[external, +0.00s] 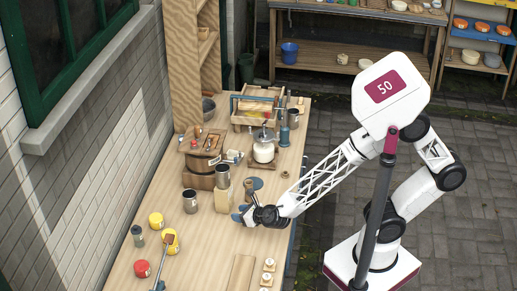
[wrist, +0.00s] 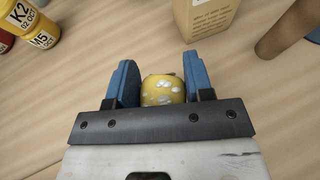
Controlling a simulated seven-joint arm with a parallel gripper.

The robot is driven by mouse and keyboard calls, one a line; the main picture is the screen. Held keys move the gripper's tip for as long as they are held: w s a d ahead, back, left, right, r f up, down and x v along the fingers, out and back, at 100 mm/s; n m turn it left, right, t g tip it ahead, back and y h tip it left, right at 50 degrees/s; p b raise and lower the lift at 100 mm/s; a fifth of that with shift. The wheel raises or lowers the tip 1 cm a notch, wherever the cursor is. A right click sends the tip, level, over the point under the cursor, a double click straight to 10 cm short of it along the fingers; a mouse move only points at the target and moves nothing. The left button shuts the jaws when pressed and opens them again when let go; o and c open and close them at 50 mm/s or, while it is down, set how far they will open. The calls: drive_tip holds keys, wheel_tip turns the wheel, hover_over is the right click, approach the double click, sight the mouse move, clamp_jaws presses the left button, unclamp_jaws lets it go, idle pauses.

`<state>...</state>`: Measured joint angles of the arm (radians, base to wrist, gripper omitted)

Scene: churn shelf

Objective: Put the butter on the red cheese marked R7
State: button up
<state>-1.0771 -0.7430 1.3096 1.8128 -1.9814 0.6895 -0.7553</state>
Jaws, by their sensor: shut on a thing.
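My gripper (wrist: 163,88) is shut on a small rounded yellow thing with white marks (wrist: 163,91), held between its blue fingers; it looks like the butter. In the external view my gripper (external: 243,214) is over the right side of the wooden table, and the held thing cannot be made out there. A red cheese (external: 142,268) sits at the front left of the table, well left of my gripper; its label cannot be read. A red edge (wrist: 5,42) shows at the far left of the wrist view, beside the yellow cheeses.
Yellow cheeses (external: 156,220) (external: 171,242) stand near the red one; wrist-view labels read K2 (wrist: 18,14) and M5 (wrist: 42,34). A tan carton (external: 223,200) stands close to my gripper, with metal cups (external: 190,202) beyond. A board (external: 241,272) lies at the front.

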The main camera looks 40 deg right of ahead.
hover_over(214, 226)
drive_tip(key=shift+f, duration=0.5)
drive_tip(key=shift+f, duration=1.8)
drive_tip(key=shift+f, duration=0.1)
drive_tip(key=o, duration=0.9)
